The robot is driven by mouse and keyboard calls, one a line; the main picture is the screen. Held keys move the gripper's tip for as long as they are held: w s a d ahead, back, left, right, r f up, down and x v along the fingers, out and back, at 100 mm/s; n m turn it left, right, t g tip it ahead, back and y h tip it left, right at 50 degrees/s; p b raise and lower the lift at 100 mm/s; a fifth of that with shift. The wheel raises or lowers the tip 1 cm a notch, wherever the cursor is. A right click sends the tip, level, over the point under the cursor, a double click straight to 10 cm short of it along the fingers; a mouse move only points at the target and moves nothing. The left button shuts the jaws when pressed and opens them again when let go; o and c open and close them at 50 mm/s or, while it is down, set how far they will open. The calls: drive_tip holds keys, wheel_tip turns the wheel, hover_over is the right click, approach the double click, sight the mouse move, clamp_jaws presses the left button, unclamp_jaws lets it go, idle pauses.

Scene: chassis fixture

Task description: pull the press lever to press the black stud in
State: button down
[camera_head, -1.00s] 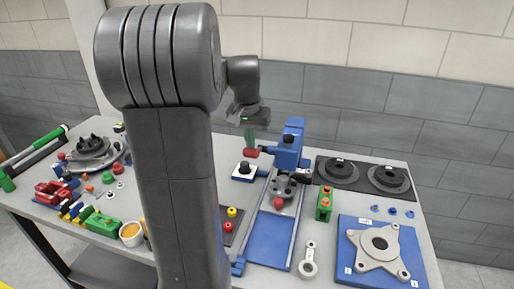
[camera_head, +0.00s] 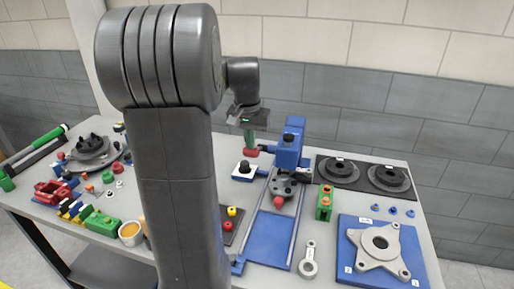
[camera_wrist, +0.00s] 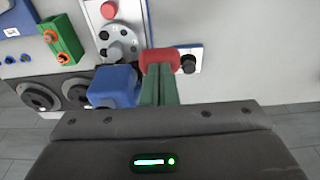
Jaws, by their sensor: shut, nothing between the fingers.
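The blue press (camera_head: 289,150) stands at the back of the table, with a red lever grip (camera_head: 251,153) on its left side. The red grip also shows in the wrist view (camera_wrist: 160,57), right at the tips of my green fingers. My gripper (camera_head: 250,145) is shut with nothing between its fingers, pointing down just above or against the grip; I cannot tell if they touch. A black stud (camera_head: 244,167) stands up on a white, blue-edged plate left of the press. It also shows in the wrist view (camera_wrist: 188,64), right of the grip.
A grey round fixture with a red knob (camera_head: 278,201) sits on the blue rail base in front of the press. A green block (camera_head: 325,203) and two dark discs (camera_head: 340,171) are to the right. My arm hides part of the table's left middle.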

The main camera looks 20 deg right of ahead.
sight(250, 152)
drive_tip(key=shift+f, duration=0.3)
drive_tip(key=shift+s+f+b, duration=0.1)
drive_tip(key=shift+f+b, duration=0.2)
drive_tip(key=shift+w+f, duration=0.2)
drive_tip(key=shift+f, duration=0.05)
drive_tip(key=shift+s+f, duration=0.1)
drive_tip(key=shift+s+a+f+b, duration=0.2)
drive_tip(key=shift+s+f+b, duration=0.1)
drive_tip(key=shift+f+b, duration=0.3)
drive_tip(key=shift+f, duration=0.15)
